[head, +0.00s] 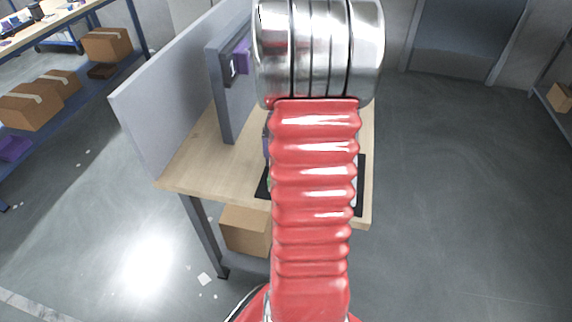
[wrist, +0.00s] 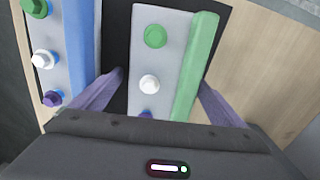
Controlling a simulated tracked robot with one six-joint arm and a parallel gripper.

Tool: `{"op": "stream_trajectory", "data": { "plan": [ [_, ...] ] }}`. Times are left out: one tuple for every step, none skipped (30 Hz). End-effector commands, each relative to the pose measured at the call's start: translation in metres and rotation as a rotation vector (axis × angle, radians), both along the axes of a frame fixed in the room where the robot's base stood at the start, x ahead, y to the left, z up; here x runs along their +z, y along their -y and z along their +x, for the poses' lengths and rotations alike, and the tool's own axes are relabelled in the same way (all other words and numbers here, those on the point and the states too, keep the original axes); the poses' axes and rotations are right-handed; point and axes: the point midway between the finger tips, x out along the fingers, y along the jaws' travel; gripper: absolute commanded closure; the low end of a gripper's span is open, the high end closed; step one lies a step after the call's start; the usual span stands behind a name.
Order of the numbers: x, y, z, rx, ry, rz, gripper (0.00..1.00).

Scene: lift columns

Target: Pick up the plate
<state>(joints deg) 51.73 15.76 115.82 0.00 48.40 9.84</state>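A light grey plate (wrist: 155,60) with a green bar along its right side lies on a black mat (wrist: 115,40) in the wrist view. It carries a green knob, a white knob and a partly hidden purple knob. My gripper (wrist: 161,78) is open, with one purple finger at each side of this plate's near part; I cannot tell whether either touches it. A second grey plate (wrist: 52,25) with a blue bar and green, white and purple knobs is to the left. In the head view my red arm hides the gripper and both plates.
A wooden table (head: 195,165) carries the mat, with a grey upright panel (head: 170,85) along its left. A cardboard box (head: 245,230) is beneath the table. A shelf with boxes (head: 30,105) stands at left. Floor at right is clear.

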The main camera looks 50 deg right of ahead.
Motion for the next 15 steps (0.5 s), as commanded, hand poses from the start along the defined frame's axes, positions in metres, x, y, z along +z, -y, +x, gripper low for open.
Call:
{"op": "stream_trajectory", "data": {
  "plan": [
    [0.0001, 0.0000, -0.0001, 0.000, 0.000, 0.000, 0.11],
    [0.0001, 0.0000, -0.0001, 0.000, 0.000, 0.000, 0.13],
    [0.0001, 0.0000, -0.0001, 0.000, 0.000, 0.000, 0.15],
    [0.0001, 0.0000, -0.0001, 0.000, 0.000, 0.000, 0.18],
    [0.0001, 0.0000, -0.0001, 0.000, 0.000, 0.000, 0.20],
    [0.0001, 0.0001, -0.0002, 0.000, 0.000, 0.000, 0.22],
    [0.0001, 0.0001, -0.0002, 0.000, 0.000, 0.000, 0.25],
    [0.0001, 0.0001, -0.0002, 0.000, 0.000, 0.000, 0.27],
    [0.0001, 0.0002, -0.0002, 0.000, 0.000, 0.000, 0.30],
    [0.0001, 0.0001, -0.0003, 0.000, 0.000, 0.000, 0.32],
    [0.0001, 0.0002, -0.0004, 0.000, 0.000, 0.000, 0.34],
    [0.0001, 0.0003, -0.0003, 0.000, 0.000, 0.000, 0.37],
    [0.0000, 0.0002, -0.0004, 0.000, 0.000, 0.000, 0.39],
    [0.0000, 0.0002, -0.0004, 0.000, 0.000, 0.000, 0.41],
    [0.0000, 0.0004, -0.0005, 0.000, -0.001, 0.000, 0.44]
  ]
}}
